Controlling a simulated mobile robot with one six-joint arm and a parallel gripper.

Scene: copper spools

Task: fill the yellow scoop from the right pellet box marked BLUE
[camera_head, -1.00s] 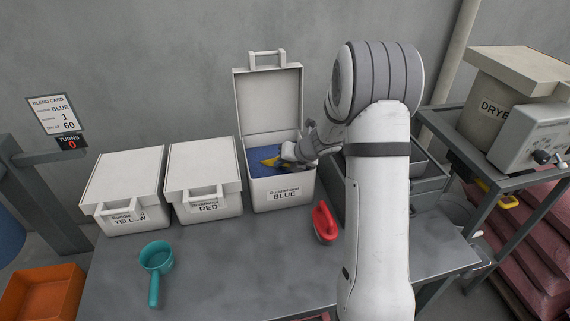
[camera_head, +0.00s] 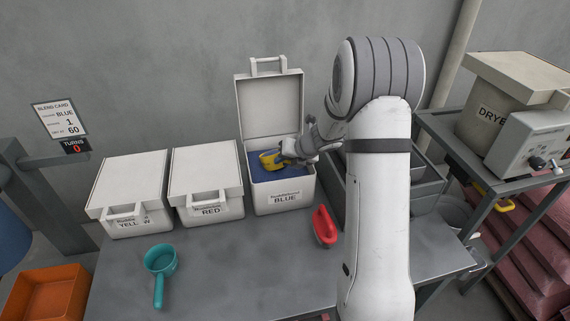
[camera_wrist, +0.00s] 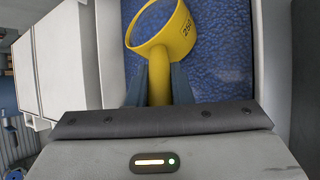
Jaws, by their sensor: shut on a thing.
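The right pellet box (camera_head: 284,199), marked BLUE, stands with its lid up and holds blue pellets (camera_head: 260,173); the pellets also fill much of the wrist view (camera_wrist: 222,60). My gripper (camera_head: 291,158) is over the box's opening, shut on the handle of the yellow scoop (camera_head: 270,158). In the wrist view my gripper's two fingers (camera_wrist: 158,85) flank the scoop's handle, and the round yellow cup (camera_wrist: 172,38) lies beyond them against the blue pellets. I cannot tell how much is inside the cup, or whether it touches the pellets.
Closed boxes marked RED (camera_head: 207,172) and YELLOW (camera_head: 127,184) stand to the left. A teal scoop (camera_head: 160,262) and a red scoop (camera_head: 324,227) lie on the grey table (camera_head: 240,270). A grey bin (camera_head: 430,188) is behind my arm. The front middle table is clear.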

